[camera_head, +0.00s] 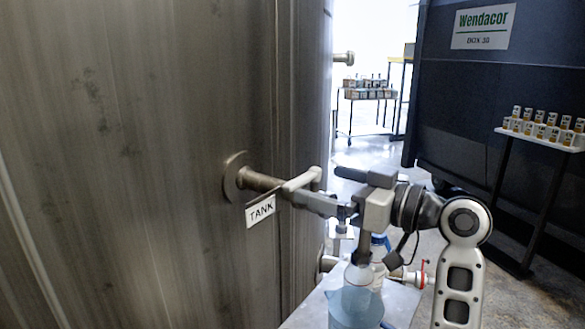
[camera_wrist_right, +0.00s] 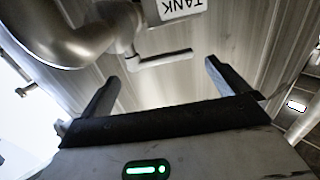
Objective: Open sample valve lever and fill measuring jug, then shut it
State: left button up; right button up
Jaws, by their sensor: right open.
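The brushed-metal tank (camera_head: 150,130) fills the left of the head view. A sample pipe (camera_head: 262,181) juts from it, with a white TANK tag (camera_head: 260,210) hanging below; the tag also shows in the wrist view (camera_wrist_right: 181,6). In the wrist view a thin valve lever (camera_wrist_right: 165,58) extends from the bent pipe's valve (camera_wrist_right: 122,22). My right gripper (camera_head: 316,184) is open at the pipe's outer end. Its fingers (camera_wrist_right: 160,73) are spread apart, with the lever just ahead of the gap. A bluish clear jug (camera_head: 355,306) stands below my right wrist. My left gripper is out of view.
The jug stands on a light metal surface (camera_head: 400,302) with bottles (camera_head: 379,262) behind it and a small pipe fitting (camera_head: 415,279) with red at the right. A stand with several sample bottles (camera_head: 540,135) is at far right, beside a dark container (camera_head: 470,80).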

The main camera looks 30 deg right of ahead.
jog(key=p+x, duration=0.1)
jog(key=x, duration=0.7)
jog(key=shift+d, duration=0.1)
